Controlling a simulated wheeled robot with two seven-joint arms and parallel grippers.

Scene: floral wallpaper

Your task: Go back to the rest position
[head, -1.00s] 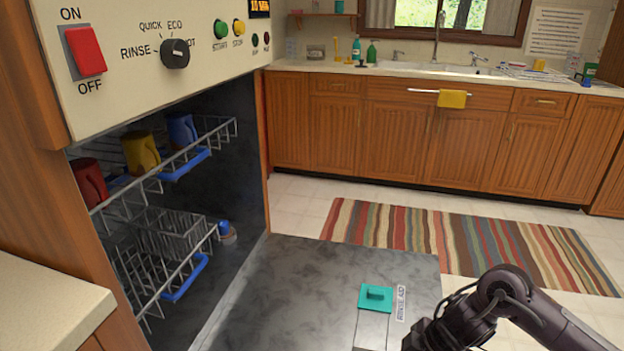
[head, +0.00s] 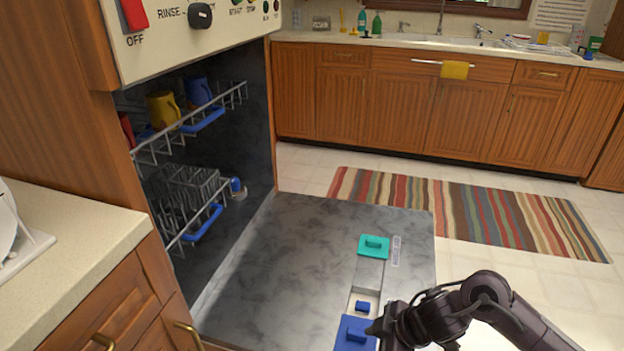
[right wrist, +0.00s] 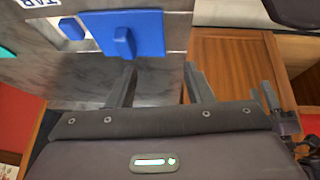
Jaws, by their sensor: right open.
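My right gripper (right wrist: 158,85) is open in the right wrist view, its two fingers apart with nothing between them. It is near the blue lid (right wrist: 140,33) with a raised handle on the dishwasher door. In the head view my right arm comes in from the lower right, and its end overlaps the edge of the blue lid (head: 352,337). I cannot tell whether they touch. The dishwasher door (head: 290,260) is folded down flat, with a teal lid (head: 373,246) further out on it. My left gripper is out of view.
Red, yellow (head: 164,108) and blue (head: 198,91) mugs stand in the upper rack; the lower rack (head: 190,200) is below. A counter (head: 75,230) with a dish at its edge is at left. A striped rug (head: 470,212) and open floor lie beyond the door.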

